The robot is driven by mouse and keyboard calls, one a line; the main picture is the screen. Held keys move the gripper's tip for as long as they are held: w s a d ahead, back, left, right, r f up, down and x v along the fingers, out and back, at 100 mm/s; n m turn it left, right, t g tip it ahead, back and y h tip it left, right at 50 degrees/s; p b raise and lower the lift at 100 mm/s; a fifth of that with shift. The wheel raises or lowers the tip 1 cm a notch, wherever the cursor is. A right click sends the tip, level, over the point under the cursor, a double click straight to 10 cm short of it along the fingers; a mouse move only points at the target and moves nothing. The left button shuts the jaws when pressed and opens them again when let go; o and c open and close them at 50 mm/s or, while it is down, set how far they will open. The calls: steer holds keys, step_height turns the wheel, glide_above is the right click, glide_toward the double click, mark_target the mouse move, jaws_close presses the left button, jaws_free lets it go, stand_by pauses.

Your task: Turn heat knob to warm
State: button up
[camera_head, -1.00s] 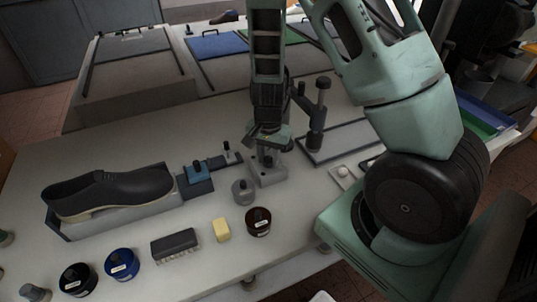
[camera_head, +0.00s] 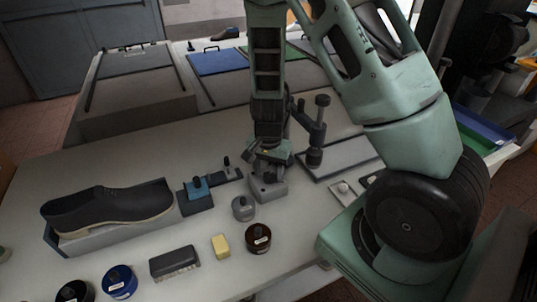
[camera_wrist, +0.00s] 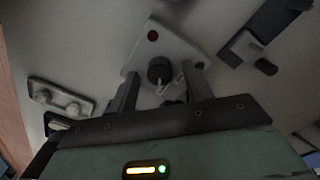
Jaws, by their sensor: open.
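The heat knob (camera_wrist: 160,70) is a round black knob on a pale grey control block with a red spot (camera_wrist: 153,36). In the wrist view it shows just ahead of my gripper (camera_wrist: 162,82), roughly between the two open fingertips. The fingers look apart from the knob, and nothing is held. In the head view my gripper (camera_head: 268,165) points down over the grey block (camera_head: 268,190). There the knob is mostly hidden by the fingers. I cannot read any heat marks or the knob's setting.
A post with a dark round top (camera_head: 317,128) stands close right of my gripper. A grey jar (camera_head: 243,208) is in front of the block. A yellow block (camera_head: 220,246) and dark jar (camera_head: 258,239) lie nearer.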

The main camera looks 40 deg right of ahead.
mark_target(269, 175)
step_height(269, 175, up, 17)
steer(key=p, duration=0.2)
steer(key=shift+p, duration=0.3)
stand_by(0.4)
steer(key=s+a+r+n+y+b, duration=0.1)
steer(key=s+a+n, duration=0.25)
steer(key=a, duration=0.35)
steer(key=s+a+n, duration=0.2)
steer(key=a+n, duration=0.3)
steer(key=a, duration=0.1)
steer(key=s+a+r+n+b, duration=0.1)
steer(key=s+a+n, duration=0.9)
steer(key=s, duration=0.3)
steer(key=shift+r+n, duration=0.3)
steer(key=shift+n, duration=0.45)
